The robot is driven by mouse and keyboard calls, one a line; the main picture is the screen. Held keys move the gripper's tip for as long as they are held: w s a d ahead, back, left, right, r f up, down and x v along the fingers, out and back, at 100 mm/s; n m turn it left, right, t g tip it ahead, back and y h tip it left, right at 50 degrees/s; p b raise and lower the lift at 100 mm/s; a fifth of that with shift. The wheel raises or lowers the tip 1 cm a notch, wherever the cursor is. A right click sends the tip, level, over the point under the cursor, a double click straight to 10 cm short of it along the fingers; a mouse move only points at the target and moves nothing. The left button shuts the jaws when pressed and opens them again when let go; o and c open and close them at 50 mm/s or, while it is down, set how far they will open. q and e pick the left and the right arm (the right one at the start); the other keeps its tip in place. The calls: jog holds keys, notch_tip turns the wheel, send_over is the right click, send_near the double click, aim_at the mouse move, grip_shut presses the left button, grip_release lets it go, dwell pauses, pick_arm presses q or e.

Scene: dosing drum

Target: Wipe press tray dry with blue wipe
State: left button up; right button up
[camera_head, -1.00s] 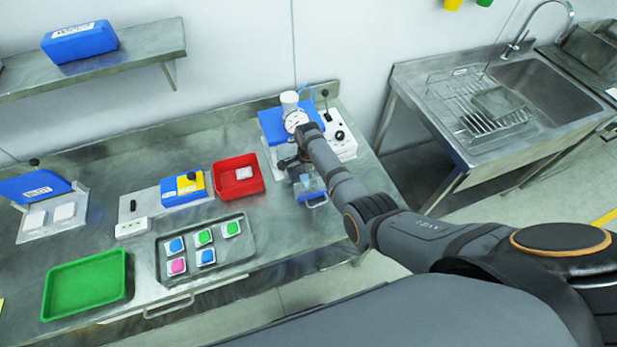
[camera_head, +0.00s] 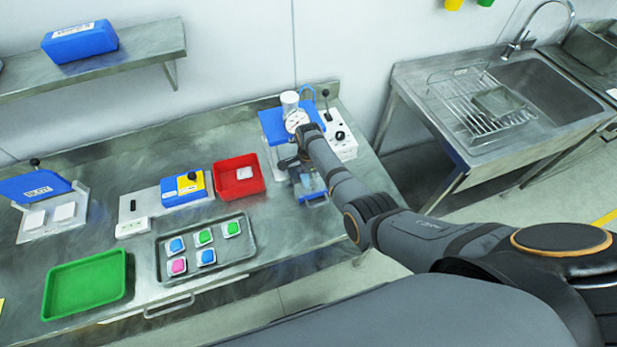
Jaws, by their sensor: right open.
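The press is a blue and white unit (camera_head: 272,124) with a round gauge and a white cylinder on top, at the back right of the steel bench. A small bluish, clear-looking tray (camera_head: 314,187) sits at its front, partly hidden by my right arm. My right gripper (camera_head: 287,163) is open at the front of the press, just left of the tray's back part. The arm covers much of the gripper, and I cannot tell whether it touches anything. I cannot make out a separate blue wipe. My left gripper is out of view.
A red bin (camera_head: 240,187) with a white item stands left of the press. A grey tray (camera_head: 246,262) holds several coloured pieces. A green tray (camera_head: 85,284) lies at the front left. A sink (camera_head: 548,92) with a wire rack stands at the right.

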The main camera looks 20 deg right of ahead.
jog(key=shift+s+r+p, duration=0.1)
jog(key=shift+r+p, duration=0.2)
jog(key=shift+p, duration=0.2)
jog(key=shift+r, duration=0.1)
jog(key=c, duration=1.1)
jog(key=shift+c, duration=0.2)
jog(key=shift+d, duration=1.15)
jog(key=shift+a, duration=2.2)
jog(key=shift+d, duration=2.15)
jog(key=shift+f, duration=0.2)
